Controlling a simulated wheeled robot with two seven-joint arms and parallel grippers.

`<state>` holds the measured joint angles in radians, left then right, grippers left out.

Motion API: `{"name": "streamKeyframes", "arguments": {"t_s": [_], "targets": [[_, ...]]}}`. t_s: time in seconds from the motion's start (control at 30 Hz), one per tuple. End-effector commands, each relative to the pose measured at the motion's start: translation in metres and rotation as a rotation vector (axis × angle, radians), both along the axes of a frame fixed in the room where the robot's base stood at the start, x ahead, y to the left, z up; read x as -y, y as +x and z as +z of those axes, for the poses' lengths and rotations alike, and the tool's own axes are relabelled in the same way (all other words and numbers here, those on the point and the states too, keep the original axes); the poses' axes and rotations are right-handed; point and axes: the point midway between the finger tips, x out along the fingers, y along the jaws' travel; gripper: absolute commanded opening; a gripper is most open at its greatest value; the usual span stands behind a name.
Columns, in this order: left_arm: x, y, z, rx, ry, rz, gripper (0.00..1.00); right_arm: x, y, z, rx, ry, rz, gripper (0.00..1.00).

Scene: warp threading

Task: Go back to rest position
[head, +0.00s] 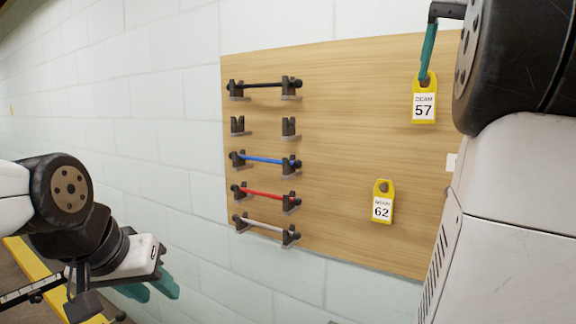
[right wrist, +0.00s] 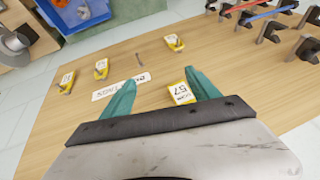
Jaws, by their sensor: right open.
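My right gripper (right wrist: 163,84) is open, its two teal fingers apart in the right wrist view. The yellow tag marked 57 (right wrist: 181,93) shows between them against the board. In the head view one teal finger overlaps the top of tag 57 (head: 424,107); I cannot tell whether they touch. My left gripper (head: 148,288) is low at the left in the head view, away from the board. Its teal fingers point down and right, and their gap is unclear. Nothing shows in them.
The wooden board (head: 340,120) on the block wall carries black (head: 265,85), blue (head: 264,160), red (head: 264,194) and grey (head: 264,228) rods on brackets. One bracket pair (head: 238,126) is empty. Tag 62 (head: 382,208) hangs lower. A blue bin (right wrist: 80,12) shows in the right wrist view.

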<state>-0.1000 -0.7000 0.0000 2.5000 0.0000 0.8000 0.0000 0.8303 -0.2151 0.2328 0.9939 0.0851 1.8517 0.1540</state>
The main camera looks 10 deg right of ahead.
Motion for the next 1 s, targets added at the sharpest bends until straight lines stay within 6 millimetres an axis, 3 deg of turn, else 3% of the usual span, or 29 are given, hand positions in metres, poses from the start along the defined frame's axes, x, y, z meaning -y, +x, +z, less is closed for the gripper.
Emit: {"name": "streamKeyframes", "arguments": {"t_s": [0.17,0.5,0.67,0.9,1.0], "targets": [[0.0,0.0,0.0,0.0,0.0,0.0,0.37,-0.022,0.016,-0.026,0.005,-0.012,0.081,0.7],[0.0,0.0,0.0,0.0,0.0,0.0,0.37,-0.096,0.038,-0.135,0.046,-0.057,0.34,0.7],[0.0,0.0,0.0,0.0,0.0,0.0,0.37,-0.134,0.032,-0.198,0.071,-0.075,0.469,0.7],[0.0,0.0,0.0,0.0,0.0,0.0,0.37,-0.187,0.006,-0.293,0.114,-0.09,0.658,0.7],[0.0,0.0,0.0,0.0,0.0,0.0,0.37,-0.201,-0.005,-0.321,0.129,-0.094,0.714,0.7]]}}
